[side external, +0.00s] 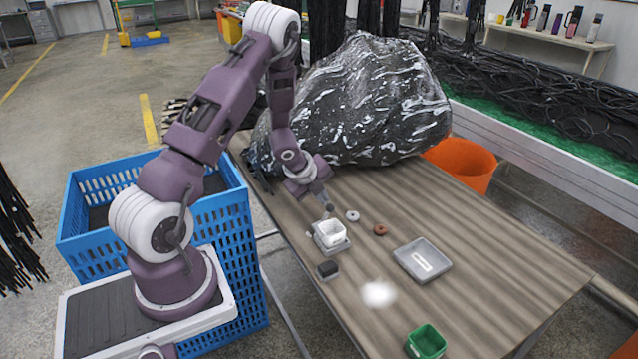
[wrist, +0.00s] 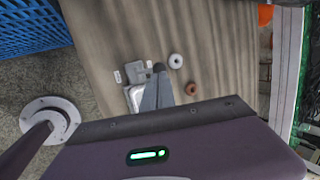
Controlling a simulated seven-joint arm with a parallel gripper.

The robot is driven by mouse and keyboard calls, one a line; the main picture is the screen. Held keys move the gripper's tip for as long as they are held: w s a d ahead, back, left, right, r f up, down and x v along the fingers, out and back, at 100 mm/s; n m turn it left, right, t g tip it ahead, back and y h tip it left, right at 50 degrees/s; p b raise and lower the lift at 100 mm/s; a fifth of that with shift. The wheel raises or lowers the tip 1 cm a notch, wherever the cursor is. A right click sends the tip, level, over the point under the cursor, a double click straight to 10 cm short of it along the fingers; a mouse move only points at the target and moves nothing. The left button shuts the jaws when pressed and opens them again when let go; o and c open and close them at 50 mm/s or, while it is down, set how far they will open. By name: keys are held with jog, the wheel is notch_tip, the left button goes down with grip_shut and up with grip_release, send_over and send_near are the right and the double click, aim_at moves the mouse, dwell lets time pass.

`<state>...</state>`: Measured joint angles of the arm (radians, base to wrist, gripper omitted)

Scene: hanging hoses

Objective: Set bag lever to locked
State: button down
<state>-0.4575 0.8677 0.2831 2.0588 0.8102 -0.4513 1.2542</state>
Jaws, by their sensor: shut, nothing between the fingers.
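A grey fixture (side external: 332,246) with a white open-topped box (side external: 331,232) stands on the table near its left edge. I cannot tell for sure which part of it is the bag lever or how it is set. My gripper (side external: 327,207) is shut and empty, pointing down just above the white box. In the wrist view my gripper's tips (wrist: 158,68) lie beside the grey fixture (wrist: 137,72), and the fingers cover part of the white box (wrist: 136,98). A small white tag (wrist: 117,76) shows at the fixture's left. Contact cannot be told.
A white ring (side external: 352,216) and a brown ring (side external: 380,230) lie close by on the table (side external: 480,250). A grey tray (side external: 422,260), a dark block (side external: 327,270) and a green bin (side external: 427,342) stand nearer. A big black bag (side external: 370,100) fills the back.

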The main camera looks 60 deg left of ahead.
jog(key=s+d+r+n+y, duration=0.1)
jog(key=s+d+r+n, duration=0.15)
jog(key=r, duration=0.55)
jog(key=s+d+r+n+y, duration=0.1)
jog(key=s+d+r+n, duration=0.2)
jog(key=r, duration=0.5)
jog(key=s+d+r+n, duration=0.2)
jog(key=d+r, duration=0.2)
jog(key=r, duration=0.4)
jog(key=s+d+r+n+h, duration=0.2)
jog(key=s+d+n, duration=0.3)
jog(key=s+d, duration=0.3)
jog(key=s+d+r+n+h, duration=0.2)
jog(key=s+d+n, duration=0.3)
jog(key=s+d, duration=0.3)
jog(key=shift+s+d, duration=0.2)
jog(key=shift+d, duration=0.35)
